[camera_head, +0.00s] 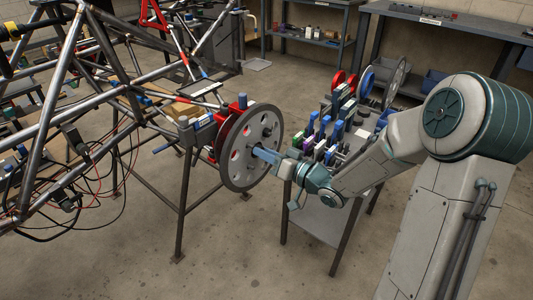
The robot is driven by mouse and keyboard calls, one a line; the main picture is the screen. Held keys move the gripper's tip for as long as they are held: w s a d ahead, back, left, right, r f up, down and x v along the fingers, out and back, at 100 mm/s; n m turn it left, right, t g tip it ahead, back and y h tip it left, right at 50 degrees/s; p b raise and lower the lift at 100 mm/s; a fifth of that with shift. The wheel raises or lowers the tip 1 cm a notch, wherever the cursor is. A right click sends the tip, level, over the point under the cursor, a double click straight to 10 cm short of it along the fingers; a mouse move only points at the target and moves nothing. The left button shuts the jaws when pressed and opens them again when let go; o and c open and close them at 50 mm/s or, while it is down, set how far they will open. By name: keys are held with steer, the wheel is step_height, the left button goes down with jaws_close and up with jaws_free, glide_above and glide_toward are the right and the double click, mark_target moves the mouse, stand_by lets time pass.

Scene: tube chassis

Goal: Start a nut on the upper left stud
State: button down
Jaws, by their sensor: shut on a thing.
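The grey round wheel disc (236,165), with holes through its face, stands upright at the end of the tube chassis (88,101). My gripper (256,152) is at the disc's face, its blue fingers pointing left toward the middle. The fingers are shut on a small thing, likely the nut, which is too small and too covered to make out. I cannot tell whether it touches a stud. The upper left stud and the others cannot be made out at this size.
A tool stand (322,194) with colored handles and discs stands right of the wheel, close behind my arm. A stand leg (184,205) holds the chassis. Cables (72,203) hang at left. Shelves (309,40) line the back wall. The front floor is clear.

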steer(key=shift+w+a, duration=0.2)
steer(key=shift+a, duration=0.1)
steer(key=shift+x, duration=1.05)
steer(key=c, duration=1.1)
jaws_free()
steer(key=shift+c, duration=0.2)
steer(key=shift+d, duration=0.1)
steer(key=shift+s+d, duration=0.1)
steer(key=shift+d, duration=0.1)
steer(key=p+v, duration=0.2)
steer(key=v, duration=1.1)
steer(key=shift+s, duration=0.25)
